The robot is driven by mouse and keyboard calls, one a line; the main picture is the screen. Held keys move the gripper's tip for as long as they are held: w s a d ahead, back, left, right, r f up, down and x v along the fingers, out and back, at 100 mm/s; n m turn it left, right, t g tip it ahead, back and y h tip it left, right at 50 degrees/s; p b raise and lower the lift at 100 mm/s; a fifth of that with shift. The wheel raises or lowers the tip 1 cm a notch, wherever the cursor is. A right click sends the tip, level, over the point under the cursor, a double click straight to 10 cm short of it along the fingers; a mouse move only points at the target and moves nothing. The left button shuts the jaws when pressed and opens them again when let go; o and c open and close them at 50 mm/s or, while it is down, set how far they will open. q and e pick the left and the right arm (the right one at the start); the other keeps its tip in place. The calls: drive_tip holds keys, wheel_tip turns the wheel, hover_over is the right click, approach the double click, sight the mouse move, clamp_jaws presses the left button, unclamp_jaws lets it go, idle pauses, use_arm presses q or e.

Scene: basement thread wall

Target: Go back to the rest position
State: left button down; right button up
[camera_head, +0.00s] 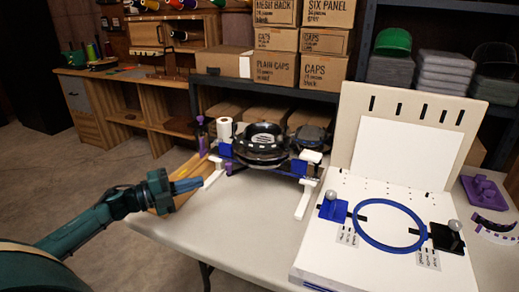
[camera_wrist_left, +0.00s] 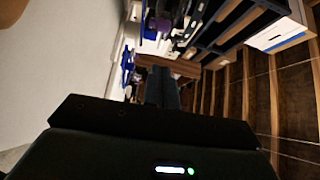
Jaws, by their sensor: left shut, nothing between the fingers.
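My left gripper (camera_head: 196,184) is at the left end of the white table (camera_head: 245,238), its arm coming in from the lower left. Its fingers are together and empty, in front of a wooden piece at the table's edge. In the left wrist view the closed fingers (camera_wrist_left: 162,88) point away from the camera, towards the blurred table items. I cannot tell whether the fingers touch the wooden piece. My right gripper is not in view.
A white board with a blue ring (camera_head: 390,243) lies on the table's right. Cardboard boxes (camera_head: 273,70) and a shelf stand behind. The floor at left is clear.

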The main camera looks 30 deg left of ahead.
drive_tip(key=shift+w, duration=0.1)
